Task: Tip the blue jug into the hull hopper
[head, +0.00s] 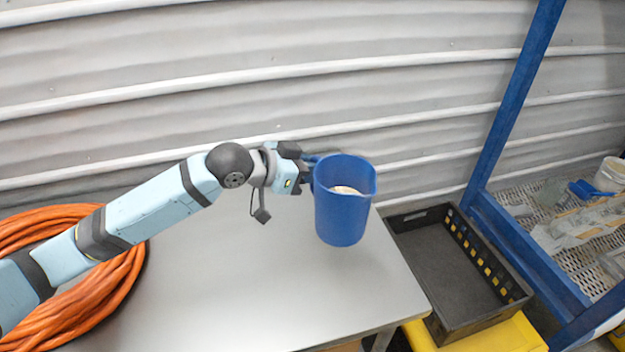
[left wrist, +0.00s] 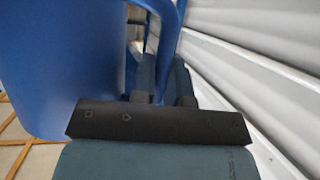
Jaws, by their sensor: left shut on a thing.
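The blue jug (head: 341,215) is upright in the head view, over the right part of the grey table, with some pale material (head: 346,190) visible inside it. My left gripper (head: 312,165) is shut on the jug's handle, on the jug's left side. In the left wrist view the jug's blue wall (left wrist: 60,60) fills the left, and the handle (left wrist: 160,45) runs down between the fingers (left wrist: 160,80). My right gripper is in neither view. I cannot make out a hull hopper in these views.
A black crate (head: 445,215) sits right of the table (head: 220,290), above something yellow (head: 490,338). A blue frame (head: 505,110) with a mesh shelf (head: 540,195) stands at the right. An orange hose coil (head: 120,300) lies at the left. A corrugated wall (head: 250,40) is behind.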

